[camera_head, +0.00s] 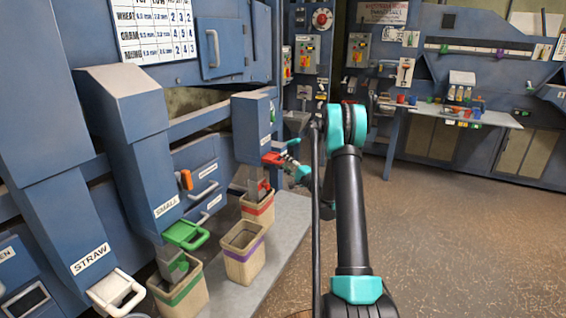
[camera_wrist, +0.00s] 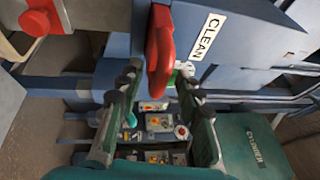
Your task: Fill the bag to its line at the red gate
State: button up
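The red gate handle (camera_head: 271,158) sticks out from the front of the right-hand chute, and in the wrist view it (camera_wrist: 160,45) hangs beside the CLEAN label. My gripper (camera_head: 292,163) is at this handle. In the wrist view its two fingers (camera_wrist: 158,78) are spread, one on each side of the handle, with gaps showing. A beige bag with a red band (camera_head: 258,212) stands under the red-gate spout, upright, partly behind a red clip (camera_head: 263,186). I cannot make out the level inside it.
A purple-banded bag (camera_head: 244,254) stands in front of the red-banded one. A green-banded bag (camera_head: 182,293) stands under the SMALL spout with its green handle (camera_head: 186,234). The STRAW spout has a white handle (camera_head: 116,291). Open floor (camera_head: 460,230) lies at right.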

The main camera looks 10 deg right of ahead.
jog(key=v, duration=0.6)
dwell(7.4)
